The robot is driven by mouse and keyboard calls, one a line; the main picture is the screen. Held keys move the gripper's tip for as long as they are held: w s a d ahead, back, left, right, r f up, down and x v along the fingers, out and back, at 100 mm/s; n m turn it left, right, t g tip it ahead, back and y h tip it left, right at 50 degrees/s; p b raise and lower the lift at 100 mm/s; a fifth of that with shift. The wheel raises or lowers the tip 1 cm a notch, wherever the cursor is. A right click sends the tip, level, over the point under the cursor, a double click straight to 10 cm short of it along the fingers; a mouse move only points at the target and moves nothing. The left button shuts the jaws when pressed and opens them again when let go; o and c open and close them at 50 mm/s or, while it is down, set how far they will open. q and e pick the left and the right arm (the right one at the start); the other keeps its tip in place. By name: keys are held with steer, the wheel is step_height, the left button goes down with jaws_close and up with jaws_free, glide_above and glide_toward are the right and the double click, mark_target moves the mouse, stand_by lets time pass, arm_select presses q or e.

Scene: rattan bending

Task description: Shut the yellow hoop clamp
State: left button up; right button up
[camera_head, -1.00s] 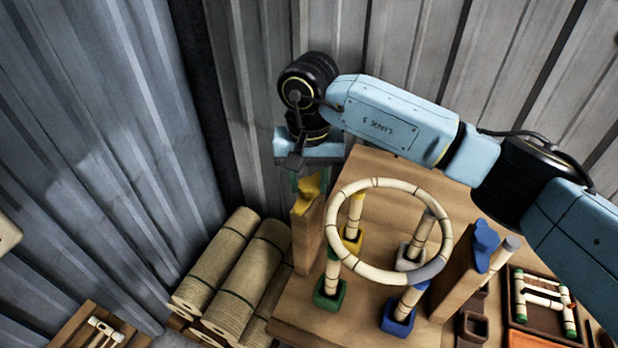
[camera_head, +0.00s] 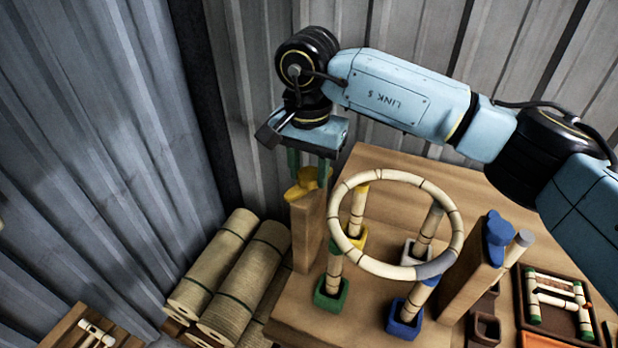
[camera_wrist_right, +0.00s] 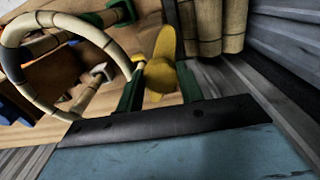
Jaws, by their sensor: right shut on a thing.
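The yellow hoop clamp (camera_head: 308,184) sits on top of a wooden upright (camera_head: 307,232) at the table's left side. My right gripper (camera_head: 308,168) comes down from above on it. In the right wrist view the yellow clamp (camera_wrist_right: 162,72) stands between the two green fingers, which are shut on it. A pale jointed rattan hoop (camera_head: 364,176) rests on several short posts beside the upright. In the right wrist view the hoop (camera_wrist_right: 82,28) is left of the clamp. Whether the clamp touches the hoop is unclear. My left gripper is not in view.
A blue clamp (camera_head: 497,238) tops another wooden upright on the right. The posts stand in yellow, white, green (camera_head: 331,294) and blue (camera_head: 405,318) feet. Rolled mats (camera_head: 243,275) lie left of the table. A tray of small rattan parts (camera_head: 553,305) is at right.

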mark_target(307, 173)
steer(key=m+b, duration=0.2)
steer(key=m, duration=0.1)
steer(key=shift+w+f+m, duration=0.1)
steer(key=shift+m, duration=0.3)
steer(key=m+b, duration=0.2)
steer(key=shift+a+m, duration=0.1)
steer(key=shift+m, duration=0.2)
steer(key=m+b, duration=0.1)
steer(key=m, duration=0.2)
steer(key=shift+w, duration=0.1)
steer(key=shift+m+b, duration=0.6)
steer(key=shift+m, duration=1.1)
steer(key=o, duration=1)
step_height(307, 173, up, 14)
steer(key=shift+f, duration=0.15)
